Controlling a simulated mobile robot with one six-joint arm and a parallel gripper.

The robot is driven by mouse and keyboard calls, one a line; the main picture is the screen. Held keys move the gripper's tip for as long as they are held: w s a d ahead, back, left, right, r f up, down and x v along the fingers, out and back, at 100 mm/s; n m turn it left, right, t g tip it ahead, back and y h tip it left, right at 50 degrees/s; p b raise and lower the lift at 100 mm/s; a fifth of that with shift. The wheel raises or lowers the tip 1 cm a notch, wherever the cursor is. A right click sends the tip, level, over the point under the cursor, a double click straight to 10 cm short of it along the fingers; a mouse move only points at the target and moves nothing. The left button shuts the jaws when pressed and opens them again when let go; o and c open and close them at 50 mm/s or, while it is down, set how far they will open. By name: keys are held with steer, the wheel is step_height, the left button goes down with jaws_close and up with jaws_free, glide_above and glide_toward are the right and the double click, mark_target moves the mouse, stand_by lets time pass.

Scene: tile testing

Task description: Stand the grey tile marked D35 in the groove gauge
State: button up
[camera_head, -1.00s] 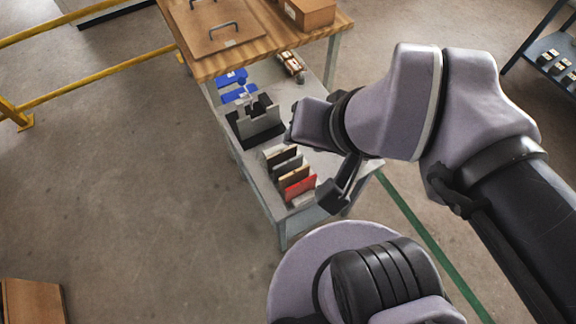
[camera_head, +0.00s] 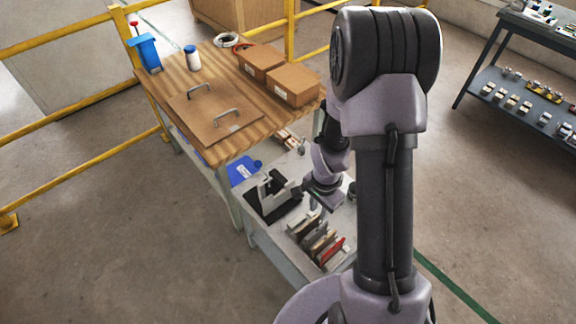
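Several tiles stand on edge in a row (camera_head: 316,243) on the grey lower bench, in grey, brown and red; the red tile (camera_head: 331,249) is near the front end. I cannot read any marking, so I cannot tell which is D35. A black block with light grey upright parts (camera_head: 273,205), which looks like the groove gauge, sits behind and left of the row. I cannot tell whether a tile stands in it. My gripper (camera_head: 322,199) is above the bench, between the block and the row, small and partly hidden by my arm. Its fingers are unclear.
A wooden table (camera_head: 180,88) behind the bench carries a brown board with two handles (camera_head: 212,112), cardboard boxes (camera_head: 292,83), a blue device (camera_head: 148,53) and a white-and-blue bottle (camera_head: 192,58). Blue items (camera_head: 242,171) lie beyond the black block. Yellow rails (camera_head: 75,165) stand left.

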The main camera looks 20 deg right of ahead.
mark_target(317, 230)
steer(key=f+b, duration=0.3)
steer(key=f, duration=0.1)
steer(key=f+b, duration=0.3)
steer(key=f, duration=0.2)
steer(key=f+b, duration=0.3)
steer(key=f, duration=0.1)
steer(key=shift+s+d+f+b, duration=0.15)
steer(key=shift+s+f+b, duration=0.15)
steer(key=shift+s, duration=0.05)
steer(key=shift+r, duration=0.1)
jaws_close()
stand_by(0.9)
